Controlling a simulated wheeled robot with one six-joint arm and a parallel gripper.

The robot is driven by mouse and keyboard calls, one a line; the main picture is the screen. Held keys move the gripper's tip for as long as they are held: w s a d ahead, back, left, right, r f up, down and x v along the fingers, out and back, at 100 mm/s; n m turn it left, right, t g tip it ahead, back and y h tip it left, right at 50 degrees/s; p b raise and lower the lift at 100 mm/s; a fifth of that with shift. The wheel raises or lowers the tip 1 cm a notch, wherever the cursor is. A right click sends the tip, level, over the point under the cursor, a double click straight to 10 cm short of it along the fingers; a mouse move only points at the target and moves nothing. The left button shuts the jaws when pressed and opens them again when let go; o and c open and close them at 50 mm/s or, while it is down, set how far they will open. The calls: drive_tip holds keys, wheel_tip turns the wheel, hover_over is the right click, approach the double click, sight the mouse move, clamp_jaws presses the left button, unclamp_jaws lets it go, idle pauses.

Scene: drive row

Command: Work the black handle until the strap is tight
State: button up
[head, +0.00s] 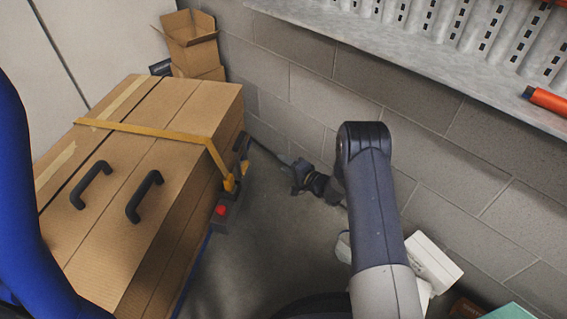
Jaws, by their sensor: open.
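A yellow strap (150,131) runs across the top of a large cardboard box (185,108) and bends down over its right edge. It ends at a yellow and dark buckle (229,184) on the box's right side. A thin black handle (268,154) reaches from the dark part beside the box toward the right. My gripper (299,174) is at the right end of this handle, small and dark in the picture. Its jaws are open; whether they touch or surround the handle is unclear. How tight the strap is on the side is hard to see.
Two black pull handles (145,196) stand on the box top. A red button (221,210) sits below the buckle. A grey block wall (400,150) and a metal shelf (430,60) bound the right. White boxes (430,262) lie lower right. Bare floor (265,250) lies between.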

drive_tip(key=b+x, duration=0.4)
drive_tip(key=x, duration=0.7)
drive_tip(key=shift+r, duration=0.2)
